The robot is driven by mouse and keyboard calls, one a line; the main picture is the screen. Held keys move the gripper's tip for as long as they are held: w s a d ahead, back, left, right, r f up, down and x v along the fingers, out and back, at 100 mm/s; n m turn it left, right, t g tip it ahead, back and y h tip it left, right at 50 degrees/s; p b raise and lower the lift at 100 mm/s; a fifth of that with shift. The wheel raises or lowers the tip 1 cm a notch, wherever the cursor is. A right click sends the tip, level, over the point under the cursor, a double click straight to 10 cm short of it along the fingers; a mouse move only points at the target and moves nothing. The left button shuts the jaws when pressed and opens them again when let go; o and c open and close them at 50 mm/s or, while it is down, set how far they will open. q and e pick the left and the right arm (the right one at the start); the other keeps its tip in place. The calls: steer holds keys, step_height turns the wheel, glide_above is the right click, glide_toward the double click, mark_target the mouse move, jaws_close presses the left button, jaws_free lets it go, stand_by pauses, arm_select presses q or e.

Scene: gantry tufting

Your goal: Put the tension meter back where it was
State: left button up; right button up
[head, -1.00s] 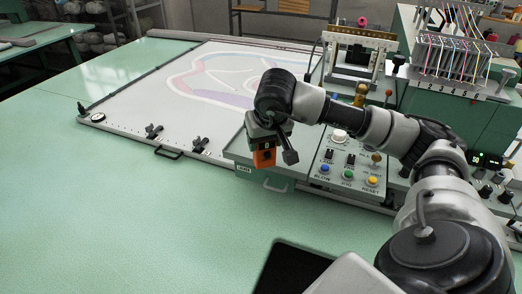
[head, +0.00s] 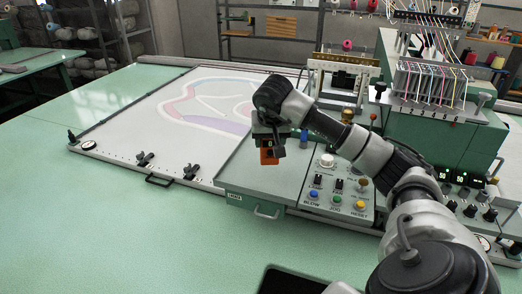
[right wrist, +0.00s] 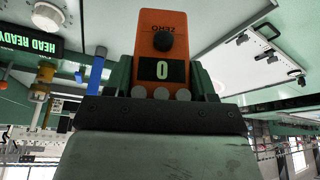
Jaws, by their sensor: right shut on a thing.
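The tension meter (head: 268,156) is a small orange box. In the right wrist view the meter (right wrist: 162,45) shows a black knob marked ZERO and a display reading 0, upside down. My right gripper (head: 270,143) is shut on it; in the right wrist view the jaws (right wrist: 165,92) flank the meter's lower end. In the head view the meter hangs over the grey-topped shelf (head: 238,178) left of the button panel; I cannot tell whether it touches. My left gripper is not in view.
The button panel (head: 338,183) with knobs stands right of the shelf. A blue upright part (head: 303,138) stands just behind the meter, to its right. The large tufting frame (head: 150,120) lies to the left, with black clamps (head: 190,170).

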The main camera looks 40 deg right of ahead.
mark_target(261, 155)
steer(key=shift+w+a+f, duration=0.5)
steer(key=shift+w+a, duration=0.25)
steer(key=shift+w, duration=0.05)
steer(key=shift+a+f+p, duration=0.1)
steer(key=shift+f+p, duration=0.15)
steer(key=shift+p, duration=0.1)
step_height(261, 155, down, 3)
steer(key=shift+f+p, duration=0.2)
steer(key=shift+p, duration=0.45)
steer(key=shift+f, duration=0.2)
steer(key=shift+f, duration=0.2)
steer(key=o, duration=1.1)
steer(key=shift+c, duration=0.2)
